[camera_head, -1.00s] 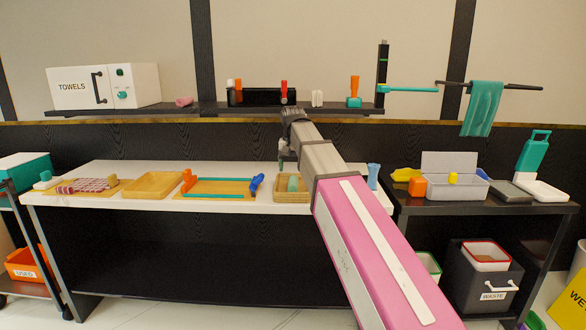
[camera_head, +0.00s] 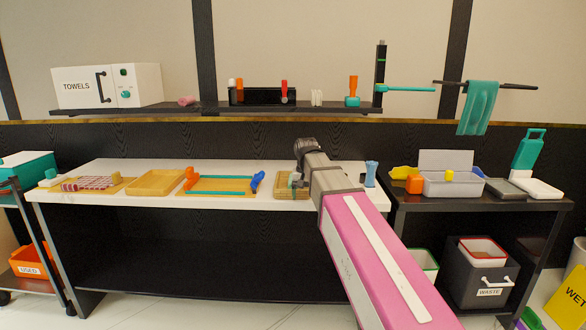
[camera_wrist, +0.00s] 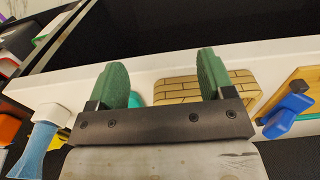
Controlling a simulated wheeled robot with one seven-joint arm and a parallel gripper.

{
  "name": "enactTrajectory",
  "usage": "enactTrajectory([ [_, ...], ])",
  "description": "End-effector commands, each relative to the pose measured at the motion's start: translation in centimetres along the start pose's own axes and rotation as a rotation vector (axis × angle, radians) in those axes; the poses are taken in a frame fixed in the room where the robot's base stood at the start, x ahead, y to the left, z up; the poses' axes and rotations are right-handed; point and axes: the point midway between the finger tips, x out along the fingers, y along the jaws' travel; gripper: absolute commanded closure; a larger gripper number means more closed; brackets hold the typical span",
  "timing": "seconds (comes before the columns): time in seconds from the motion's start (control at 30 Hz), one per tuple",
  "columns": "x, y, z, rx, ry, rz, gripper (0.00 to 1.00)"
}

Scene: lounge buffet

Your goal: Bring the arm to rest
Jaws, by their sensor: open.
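My gripper (camera_wrist: 160,85) is open in the wrist view, its two green fingers apart with nothing held between them. In the head view my arm reaches up from the lower right over the white counter (camera_head: 110,200). Its end is above the right part of the counter, close to the basket (camera_head: 284,192), and the fingers are mostly hidden there.
A blue cup-like item (camera_head: 371,174) stands right of my arm. A wooden tray (camera_head: 155,183) and a board with teal strips (camera_head: 220,192) lie left on the counter. A shelf (camera_head: 190,110) runs above. A grey bin (camera_head: 455,188) stands on the dark right table.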

Motion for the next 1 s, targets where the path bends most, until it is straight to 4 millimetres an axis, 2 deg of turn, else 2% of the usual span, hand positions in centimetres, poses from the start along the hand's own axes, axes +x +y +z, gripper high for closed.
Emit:
enactTrajectory([
  [0.03, 1.9, 0.9, 0.8, 0.001, -0.004, 0.001, 0.25],
  [0.3, 11.3, 5.6, 4.3, -0.006, -0.004, 0.001, 0.25],
  [0.6, 20.3, 10.4, 9.7, -0.015, -0.002, 0.000, 0.25],
  [0.8, 25.1, 13.1, 13.8, -0.020, 0.000, 0.000, 0.25],
  [1.0, 27.8, 14.6, 16.4, -0.025, 0.003, 0.000, 0.25],
])
